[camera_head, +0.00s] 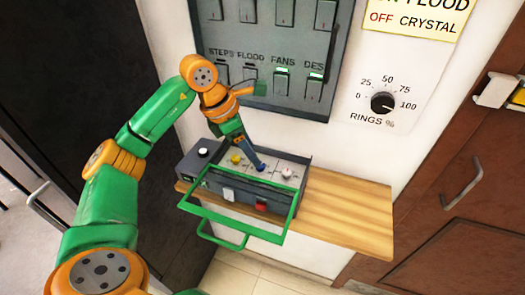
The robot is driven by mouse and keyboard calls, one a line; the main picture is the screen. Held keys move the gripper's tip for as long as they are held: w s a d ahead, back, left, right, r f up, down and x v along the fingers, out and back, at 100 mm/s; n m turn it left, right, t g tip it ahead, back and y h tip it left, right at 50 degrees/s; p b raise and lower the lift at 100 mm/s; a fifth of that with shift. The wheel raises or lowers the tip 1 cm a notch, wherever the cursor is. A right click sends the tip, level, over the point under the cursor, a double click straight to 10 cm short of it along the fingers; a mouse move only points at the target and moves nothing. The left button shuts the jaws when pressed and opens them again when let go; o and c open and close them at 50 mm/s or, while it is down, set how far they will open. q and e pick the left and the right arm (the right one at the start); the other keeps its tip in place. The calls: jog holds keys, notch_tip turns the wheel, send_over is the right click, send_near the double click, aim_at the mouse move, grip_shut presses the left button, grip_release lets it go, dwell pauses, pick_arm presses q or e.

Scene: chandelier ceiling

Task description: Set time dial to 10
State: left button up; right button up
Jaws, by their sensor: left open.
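A dark grey control box (190,167) sits on the wooden shelf below the wall panel. No label reading "time" is legible, so I cannot tell which knob is the time dial. My left gripper (259,165) points down at the box top, between the yellow and white knobs. Its jaws are open, but the narrow fingertips overlap a blue part there, and I cannot tell whether they touch it. My right gripper is out of view.
A green tubular frame (296,205) stands in front of the box. Its front has a white switch (229,194) and a red one (262,206). The wooden shelf (350,208) is bare on the right. A switch panel (274,62) and RINGS dial (382,102) are on the wall.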

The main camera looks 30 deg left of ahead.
pick_arm(q)
jog(key=x, duration=0.3)
jog(key=shift+s+d+f, duration=0.1)
jog(key=shift+s+f, duration=0.1)
jog(key=shift+s, duration=0.15)
jog(key=shift+w+f, duration=0.25)
jog(key=shift+w, duration=0.15)
jog(key=shift+s+r, duration=0.1)
jog(key=shift+s, duration=0.05)
grip_shut()
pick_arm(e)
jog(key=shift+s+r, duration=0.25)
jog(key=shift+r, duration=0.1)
